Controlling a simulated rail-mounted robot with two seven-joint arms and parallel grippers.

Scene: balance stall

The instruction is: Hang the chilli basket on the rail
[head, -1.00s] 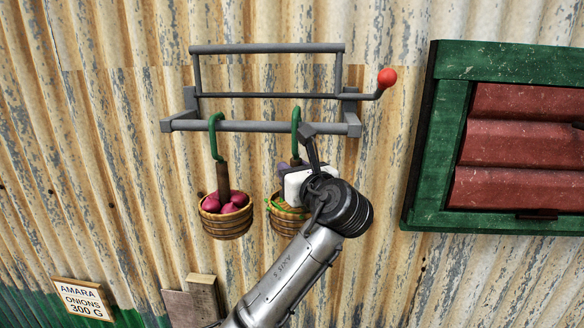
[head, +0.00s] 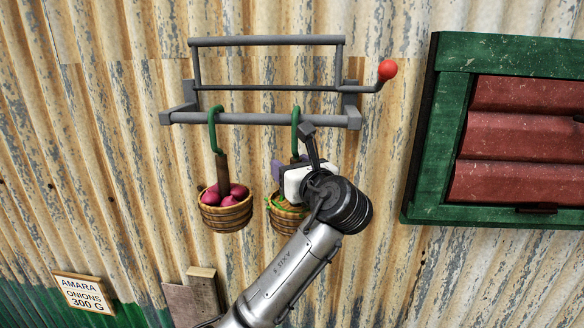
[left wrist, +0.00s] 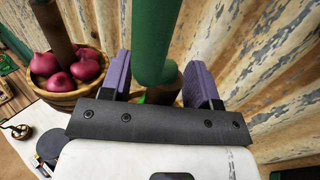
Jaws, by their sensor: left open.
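The chilli basket (head: 284,218), a woven basket with green and orange bits at its rim, hangs below the rail (head: 260,119). Its green hook (head: 295,130) passes over the grey front bar. My left gripper (head: 284,168) is at the basket's handle, just below the hook, and partly covers the basket. In the left wrist view the purple fingers (left wrist: 160,76) are open, one on each side of the green hook (left wrist: 155,40) and the handle, with gaps showing. The basket is mostly hidden there. My right gripper is not in view.
An onion basket (head: 226,216) hangs from the same bar to the left; it also shows in the left wrist view (left wrist: 70,90). A lever with a red knob (head: 387,69) sticks out at the rail's right. A green-framed shutter (head: 425,150) is farther right.

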